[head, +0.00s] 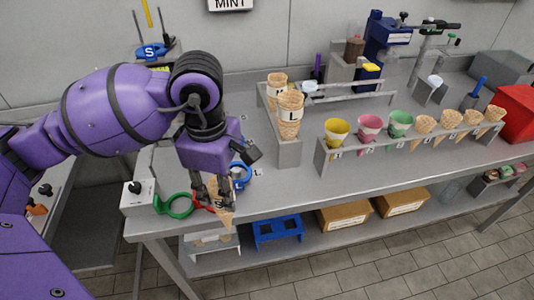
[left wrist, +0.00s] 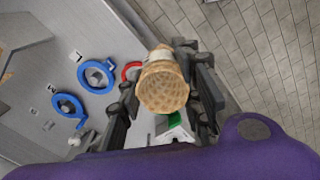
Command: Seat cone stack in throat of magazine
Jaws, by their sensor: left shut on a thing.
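My left gripper (head: 217,197) is shut on a cone stack (head: 224,215) in the head view, at the table's front-left edge. In the left wrist view my left gripper (left wrist: 165,95) has its fingers on either side of the waffle-patterned cone stack (left wrist: 165,88), with a pale band behind the near cone. I cannot tell which part is the magazine's throat. A green ring (head: 179,204) and a partly hidden red ring (head: 202,195) are beside the gripper. Blue rings labelled L (left wrist: 97,74) and M (left wrist: 68,106) show in the left wrist view. My right gripper is not in view.
A stand holds cones marked L (head: 290,117). A grey rack (head: 330,157) holds colored cups and plain cones to the right. A white box with a black knob (head: 137,197) is at the left corner. Bins (head: 345,216) are on the lower shelf.

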